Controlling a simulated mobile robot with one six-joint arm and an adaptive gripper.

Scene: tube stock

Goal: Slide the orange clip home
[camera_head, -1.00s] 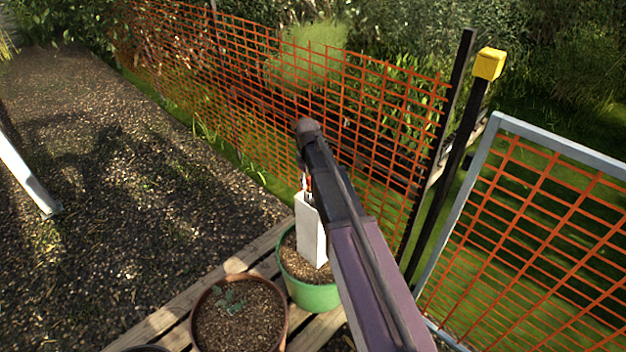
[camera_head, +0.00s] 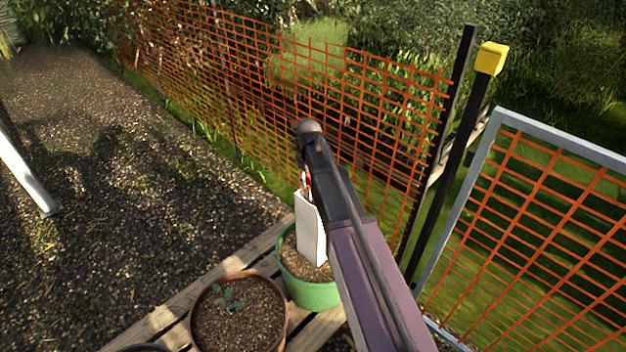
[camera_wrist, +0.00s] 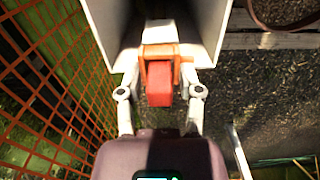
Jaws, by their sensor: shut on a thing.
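The orange clip (camera_wrist: 173,51) lies between the fingertips of my gripper (camera_wrist: 160,62) in the wrist view, and the gripper is shut on it. A red block (camera_wrist: 160,84) shows at the clip's middle, on the side towards my palm. Beyond the clip is a pale, square-sided tube (camera_wrist: 102,18), with the clip at its near end. I cannot tell how far the clip is on. In the head view the pale tube (camera_head: 311,232) stands upright in a green pot, just below my gripper (camera_head: 306,184). My arm hides part of this, and only a speck of orange-red shows there.
The green pot (camera_head: 312,294) and a brown pot (camera_head: 272,340) stand on a slatted wooden surface (camera_head: 163,318). Orange mesh fencing (camera_head: 270,100) runs behind my arm. A black post with a yellow cap (camera_head: 491,58) and a grey-framed mesh gate (camera_head: 560,145) stand at right. Gravel at left is open.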

